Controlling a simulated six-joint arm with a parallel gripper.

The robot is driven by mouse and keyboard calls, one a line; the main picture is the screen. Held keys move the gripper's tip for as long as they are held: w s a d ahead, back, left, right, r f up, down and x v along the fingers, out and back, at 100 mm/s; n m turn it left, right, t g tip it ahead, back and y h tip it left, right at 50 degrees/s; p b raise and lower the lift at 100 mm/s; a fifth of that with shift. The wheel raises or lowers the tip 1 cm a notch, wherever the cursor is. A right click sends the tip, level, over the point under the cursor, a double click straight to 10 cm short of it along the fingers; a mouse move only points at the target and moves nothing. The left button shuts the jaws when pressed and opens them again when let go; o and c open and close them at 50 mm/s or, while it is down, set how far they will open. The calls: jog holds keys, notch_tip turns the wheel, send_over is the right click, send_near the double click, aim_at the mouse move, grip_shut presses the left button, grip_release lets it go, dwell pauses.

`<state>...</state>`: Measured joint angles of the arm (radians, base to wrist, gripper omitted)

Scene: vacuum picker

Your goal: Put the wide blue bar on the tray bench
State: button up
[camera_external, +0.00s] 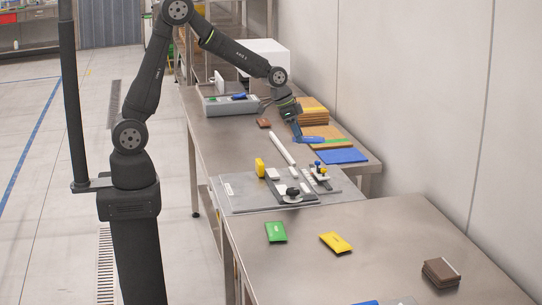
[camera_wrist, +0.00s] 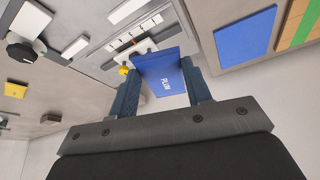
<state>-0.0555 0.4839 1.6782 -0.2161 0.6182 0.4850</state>
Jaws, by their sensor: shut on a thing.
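My gripper (camera_external: 297,134) is shut on a blue bar (camera_external: 309,139), which it holds over the far bench (camera_external: 218,135), near the stacked boards. In the wrist view my gripper (camera_wrist: 160,95) has its two dark jaws on either side of the blue bar (camera_wrist: 160,72), whose printed face shows. Whether the bar touches anything below is hard to tell. Another blue piece (camera_external: 239,97) lies in a grey tray (camera_external: 215,107) on the far bench. Part of a further blue piece (camera_external: 366,302) shows at the bottom edge of the external view.
A blue sheet (camera_external: 342,156) and tan boards (camera_external: 312,104) lie along the wall side. Green (camera_external: 276,232), yellow (camera_external: 336,242) and brown (camera_external: 441,273) pieces lie on the near table, with free room between.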

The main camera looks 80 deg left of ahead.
jog(key=s+a+n+y, duration=0.1)
jog(key=s+a+n, duration=0.2)
jog(key=s+a, duration=0.4)
jog(key=n+y, duration=0.2)
jog(key=n, duration=0.3)
send_near(236, 156)
jog(key=shift+w+d+f, duration=0.1)
jog(key=shift+w+f, duration=0.15)
jog(key=shift+w, duration=0.3)
jog(key=shift+w+f, duration=0.25)
jog(key=shift+w, duration=0.3)
jog(key=shift+a+f, duration=0.3)
jog(key=shift+a, duration=0.2)
jog(key=shift+f, duration=1.95)
jog(key=shift+f, duration=0.15)
jog(key=o, duration=1)
